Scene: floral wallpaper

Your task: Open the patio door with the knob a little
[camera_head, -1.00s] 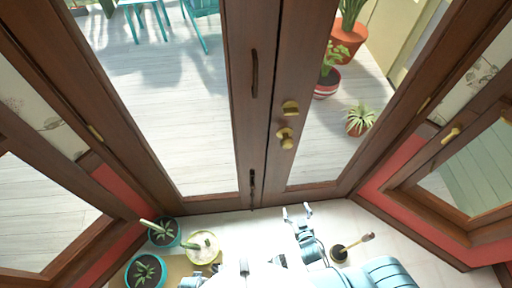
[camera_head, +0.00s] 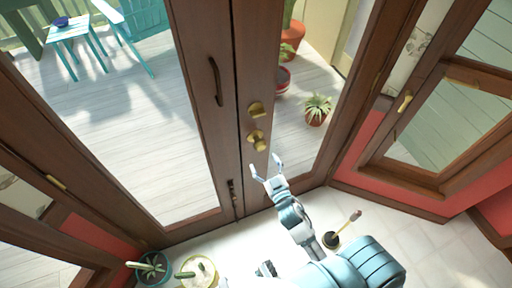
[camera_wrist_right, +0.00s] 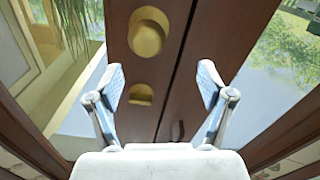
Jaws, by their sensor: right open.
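The patio door is a pair of dark brown wooden leaves with large glass panes; the right leaf (camera_head: 258,60) carries a round brass knob (camera_head: 257,140) with a brass plate (camera_head: 255,109) just above it. The leaves look closed against each other. My right gripper (camera_head: 266,170) is open and empty, a little below the knob in the head view. In the right wrist view the open fingers (camera_wrist_right: 163,85) frame the door, with the larger round brass piece (camera_wrist_right: 147,33) ahead and a smaller one (camera_wrist_right: 141,93) between the fingers. Neither is touched, as far as I can see. My left gripper is not clearly seen.
The left leaf has a dark pull handle (camera_head: 215,81) and a bolt (camera_head: 234,198) low down. Potted plants (camera_head: 152,265) stand on the floor at lower left, and a small dark pot (camera_head: 331,240) stands beside my right arm. Side windows flank the door.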

